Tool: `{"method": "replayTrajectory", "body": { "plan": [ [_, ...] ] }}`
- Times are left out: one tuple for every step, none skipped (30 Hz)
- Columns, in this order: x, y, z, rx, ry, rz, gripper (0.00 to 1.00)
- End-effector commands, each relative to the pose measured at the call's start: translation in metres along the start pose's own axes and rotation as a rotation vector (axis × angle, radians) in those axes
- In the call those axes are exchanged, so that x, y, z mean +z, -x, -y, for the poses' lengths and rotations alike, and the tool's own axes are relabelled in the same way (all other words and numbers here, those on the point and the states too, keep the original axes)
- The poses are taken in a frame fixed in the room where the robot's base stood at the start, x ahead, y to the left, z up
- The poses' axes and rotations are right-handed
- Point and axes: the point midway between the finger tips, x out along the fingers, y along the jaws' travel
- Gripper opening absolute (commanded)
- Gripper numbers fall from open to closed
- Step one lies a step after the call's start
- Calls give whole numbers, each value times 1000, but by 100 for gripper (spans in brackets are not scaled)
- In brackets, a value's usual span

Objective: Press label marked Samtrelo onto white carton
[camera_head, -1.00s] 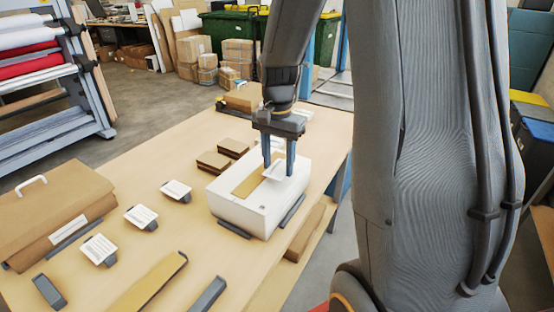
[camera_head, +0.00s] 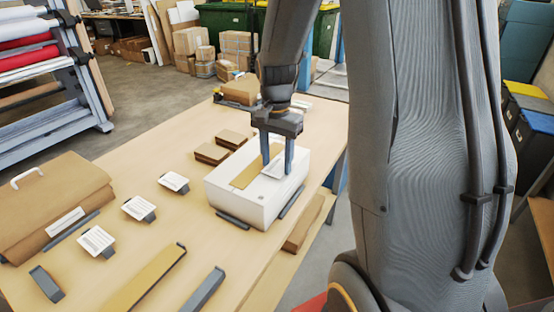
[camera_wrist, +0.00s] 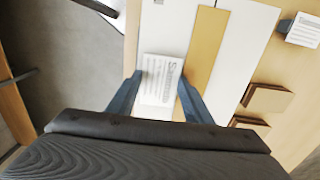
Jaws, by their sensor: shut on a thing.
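The white carton (camera_head: 250,206) stands on the table with a tan strip (camera_head: 248,172) along its top. My gripper (camera_head: 277,168) is over the carton's top, fingers pointing down, shut on a white label (camera_head: 276,169). In the wrist view the label (camera_wrist: 160,75) lies between the two fingers, beside the tan strip (camera_wrist: 206,50). Its print includes a larger word starting with S, but the rest is too small to read surely. The label looks flat and very close to the carton's top (camera_wrist: 171,28); I cannot tell if it touches.
Several more white labels sit on dark holders to the left, such as one nearby (camera_head: 174,181). Small brown boxes (camera_head: 212,153) lie behind the carton. Dark bars (camera_head: 233,221) flank its base. A brown case (camera_head: 50,205) with a white handle stands at far left.

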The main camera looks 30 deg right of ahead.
Motion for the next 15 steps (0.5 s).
{"method": "replayTrajectory", "body": {
  "plan": [
    [0,1,0,0,0,0,25],
    [0,1,0,0,0,0,25],
    [1,1,0,0,0,0,25],
    [1,1,0,0,0,0,25],
    [1,1,0,0,0,0,25],
    [1,0,0,0,0,0,25],
    [0,0,0,0,0,0,25],
    [1,0,0,0,0,0,25],
    [0,0,0,0,0,0,25],
    [0,0,0,0,0,0,25],
    [0,0,0,0,0,0,51],
    [0,0,0,0,0,0,58],
    [0,0,0,0,0,0,63],
    [0,0,0,0,0,0,68],
    [0,0,0,0,0,0,68]
  ]
}}
